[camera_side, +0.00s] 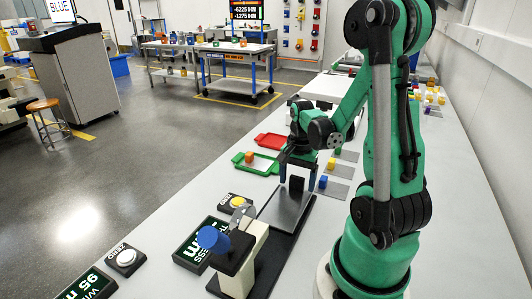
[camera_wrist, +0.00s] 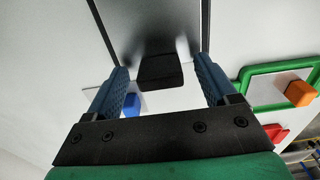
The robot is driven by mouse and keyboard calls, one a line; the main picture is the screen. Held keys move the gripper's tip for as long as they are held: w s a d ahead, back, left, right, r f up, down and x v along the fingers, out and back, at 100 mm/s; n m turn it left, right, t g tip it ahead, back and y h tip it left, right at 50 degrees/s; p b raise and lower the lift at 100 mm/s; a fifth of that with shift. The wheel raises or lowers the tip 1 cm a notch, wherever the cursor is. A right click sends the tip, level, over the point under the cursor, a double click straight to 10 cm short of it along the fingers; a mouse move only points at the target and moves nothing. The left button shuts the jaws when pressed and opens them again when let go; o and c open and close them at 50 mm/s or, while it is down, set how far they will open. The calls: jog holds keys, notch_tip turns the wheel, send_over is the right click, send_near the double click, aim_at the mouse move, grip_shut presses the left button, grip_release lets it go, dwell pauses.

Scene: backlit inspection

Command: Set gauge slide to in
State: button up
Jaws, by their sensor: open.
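The gauge is a cream stand (camera_side: 245,262) with a blue knob (camera_side: 212,238) on a black base (camera_side: 268,268). A grey slide plate (camera_side: 285,209) extends from it towards the back, with a dark upright block (camera_side: 297,184) at its far end. In the wrist view the plate (camera_wrist: 142,25) runs upward and the dark block (camera_wrist: 160,72) shows between the fingers. My gripper (camera_side: 297,176) is open over the plate's far end, pointing down. Its blue fingers (camera_wrist: 165,82) stand on either side of the block with gaps; no contact is visible.
A green tray (camera_side: 253,164) with an orange cube and a red tray (camera_side: 272,140) lie behind, left of my gripper. A blue cube (camera_side: 323,181) and a yellow cube (camera_side: 332,163) lie on grey mats to the right. Displays and buttons (camera_side: 126,257) stand left of the gauge.

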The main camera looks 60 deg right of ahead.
aim_at(277, 221)
grip_shut()
dwell(0.3)
jog(key=a, duration=1.1)
jog(key=shift+a, duration=0.3)
grip_release()
jog(key=shift+d, duration=0.1)
jog(key=shift+r, duration=2.8)
